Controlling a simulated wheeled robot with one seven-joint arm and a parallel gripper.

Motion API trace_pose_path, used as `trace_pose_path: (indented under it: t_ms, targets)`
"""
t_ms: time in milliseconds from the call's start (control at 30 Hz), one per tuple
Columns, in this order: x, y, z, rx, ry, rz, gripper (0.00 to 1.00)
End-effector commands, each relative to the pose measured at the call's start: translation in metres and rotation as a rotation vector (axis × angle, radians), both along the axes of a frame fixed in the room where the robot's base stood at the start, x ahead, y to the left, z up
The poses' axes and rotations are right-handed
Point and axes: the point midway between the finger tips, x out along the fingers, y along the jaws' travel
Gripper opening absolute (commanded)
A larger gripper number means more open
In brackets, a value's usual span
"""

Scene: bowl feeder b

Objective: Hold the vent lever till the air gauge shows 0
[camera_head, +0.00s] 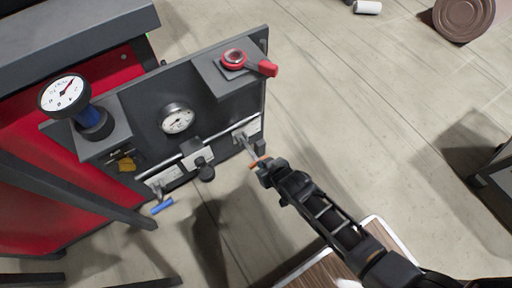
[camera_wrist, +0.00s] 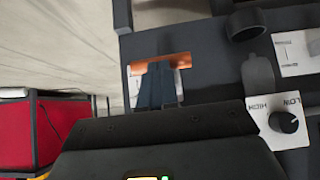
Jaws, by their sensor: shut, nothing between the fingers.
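A lever with an orange grip (camera_head: 258,162) sticks out from the lower right of the grey panel; no readable label names it as the vent lever. My gripper (camera_head: 265,170) is shut and empty, its tips right at the orange grip. In the wrist view the closed fingers (camera_wrist: 158,85) overlap the orange grip (camera_wrist: 165,62); I cannot tell whether they touch it. A round white gauge (camera_head: 177,118) sits mid-panel, and another gauge (camera_head: 64,94) stands on a blue post. Both needles are off centre; their numbers are too small to read, and I cannot tell which shows air.
A red valve handle (camera_head: 262,68) is at the panel's upper right. A blue-handled lever (camera_head: 162,206) and a yellow part (camera_head: 126,163) are lower left. A black LOW/HIGH knob (camera_wrist: 288,121) is close beside my gripper.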

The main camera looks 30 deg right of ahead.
Motion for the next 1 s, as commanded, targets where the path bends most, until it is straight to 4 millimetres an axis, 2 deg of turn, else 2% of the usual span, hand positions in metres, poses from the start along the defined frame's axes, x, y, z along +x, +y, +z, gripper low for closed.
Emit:
trace_pose_path:
  t_ms: [33, 200, 600, 1000]
  targets:
    - [-0.003, 0.000, -0.013, 0.000, -0.020, 0.000, 0.00]
    - [-0.003, 0.000, -0.030, 0.000, -0.130, 0.000, 0.00]
    - [0.001, 0.000, -0.071, 0.000, -0.123, 0.000, 0.00]
    - [0.009, 0.000, -0.088, 0.000, -0.124, 0.000, 0.00]
